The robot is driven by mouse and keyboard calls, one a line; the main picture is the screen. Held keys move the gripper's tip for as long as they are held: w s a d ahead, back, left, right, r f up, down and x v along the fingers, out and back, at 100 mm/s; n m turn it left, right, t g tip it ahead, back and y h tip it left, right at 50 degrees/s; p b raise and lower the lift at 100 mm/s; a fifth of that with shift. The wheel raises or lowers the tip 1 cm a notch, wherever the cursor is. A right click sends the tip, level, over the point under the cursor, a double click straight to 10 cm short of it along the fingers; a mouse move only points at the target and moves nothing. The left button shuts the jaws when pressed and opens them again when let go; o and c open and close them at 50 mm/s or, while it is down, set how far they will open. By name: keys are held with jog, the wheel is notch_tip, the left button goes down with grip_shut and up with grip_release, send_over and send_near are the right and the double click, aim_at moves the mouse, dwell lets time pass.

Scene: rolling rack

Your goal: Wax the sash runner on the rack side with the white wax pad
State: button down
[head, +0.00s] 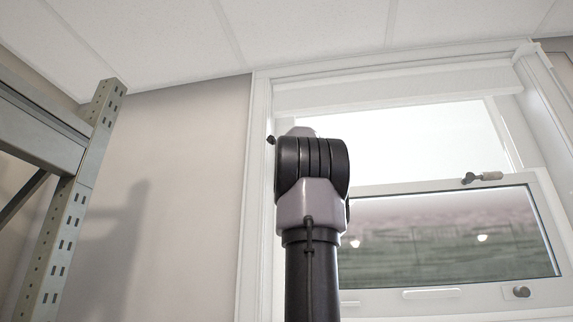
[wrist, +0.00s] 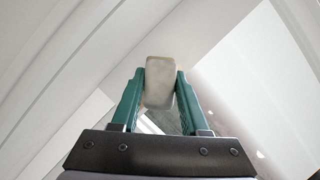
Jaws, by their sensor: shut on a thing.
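The white wax pad (wrist: 160,88) is an off-white block in the wrist view, upright between the two green fingers of my gripper (wrist: 160,73). The fingers are shut on its sides and its top end sticks out past the tips. White frame strips (wrist: 62,60) run diagonally behind and left of it; I cannot tell whether the pad touches them. In the head view the window's rack-side jamb (head: 254,190) stands just left of my arm. My arm covers part of that side, so the runner there is largely hidden, as are the gripper and pad.
A grey metal rack (head: 62,240) stands at the left, with bare wall (head: 190,180) between it and the window. The sash (head: 450,290) has a latch (head: 480,178) on its top rail and a dark knob (head: 520,292) low at the right.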

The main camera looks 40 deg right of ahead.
jog(key=shift+s+a, duration=0.85)
jog(key=shift+a, duration=0.2)
jog(key=shift+s+a, duration=0.85)
jog(key=shift+a, duration=0.15)
jog(key=shift+s+a, duration=0.95)
jog(key=shift+a, duration=0.2)
